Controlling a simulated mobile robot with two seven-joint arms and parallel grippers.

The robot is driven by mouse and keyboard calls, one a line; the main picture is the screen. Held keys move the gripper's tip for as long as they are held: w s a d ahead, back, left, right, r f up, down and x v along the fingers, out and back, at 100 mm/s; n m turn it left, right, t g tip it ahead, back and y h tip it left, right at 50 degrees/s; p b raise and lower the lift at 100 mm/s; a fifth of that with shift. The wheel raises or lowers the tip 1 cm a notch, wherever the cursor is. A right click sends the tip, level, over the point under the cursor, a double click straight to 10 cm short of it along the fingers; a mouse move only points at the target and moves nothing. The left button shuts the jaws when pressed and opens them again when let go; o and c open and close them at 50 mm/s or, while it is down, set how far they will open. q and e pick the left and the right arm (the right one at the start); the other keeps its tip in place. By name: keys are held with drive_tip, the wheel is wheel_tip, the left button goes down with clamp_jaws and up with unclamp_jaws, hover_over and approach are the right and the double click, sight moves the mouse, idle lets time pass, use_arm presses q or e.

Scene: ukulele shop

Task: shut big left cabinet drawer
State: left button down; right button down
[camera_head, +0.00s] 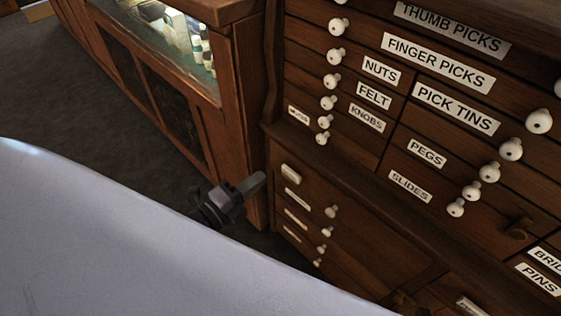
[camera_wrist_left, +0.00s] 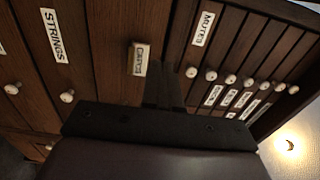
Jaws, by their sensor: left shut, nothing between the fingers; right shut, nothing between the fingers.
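The wooden drawer cabinet (camera_head: 420,230) fills the right of the head view. Its lower left part has large drawers with white labels and white knobs; the top label there (camera_head: 291,173) sits just right of my gripper. My left gripper (camera_head: 257,181) is shut and empty, its fingertips pointing at the left side of these lower drawers. In the left wrist view the shut fingers (camera_wrist_left: 170,72) are in front of a drawer face, beside a small white label (camera_wrist_left: 140,59). I cannot tell whether the fingertips touch the wood or how far any drawer stands out. My right gripper is not in view.
Small drawers with white knobs (camera_head: 333,80) fill the upper cabinet. A glass-topped wooden display case (camera_head: 190,75) stands to the left of the cabinet. Dark carpet (camera_head: 75,100) is free at the left. A STRINGS label (camera_wrist_left: 54,35) shows in the left wrist view.

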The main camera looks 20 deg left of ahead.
sight(289, 155)
use_arm(q)
drive_tip(key=b+x, duration=0.1)
drive_tip(key=x, duration=0.5)
drive_tip(key=shift+w+d, duration=0.1)
drive_tip(key=shift+w, duration=0.3)
drive_tip(key=shift+w+d, duration=0.25)
drive_tip(key=shift+w, duration=0.45)
use_arm(e)
drive_tip(key=shift+w+a+f, duration=0.1)
drive_tip(key=shift+w+f, duration=0.2)
drive_tip(key=shift+w, duration=0.15)
drive_tip(key=shift+r, duration=0.1)
use_arm(q)
drive_tip(key=shift+b+x, duration=0.4)
drive_tip(key=shift+x, duration=0.6)
drive_tip(key=shift+r, duration=0.1)
use_arm(e)
drive_tip(key=shift+a, duration=0.3)
drive_tip(key=shift+s, duration=0.15)
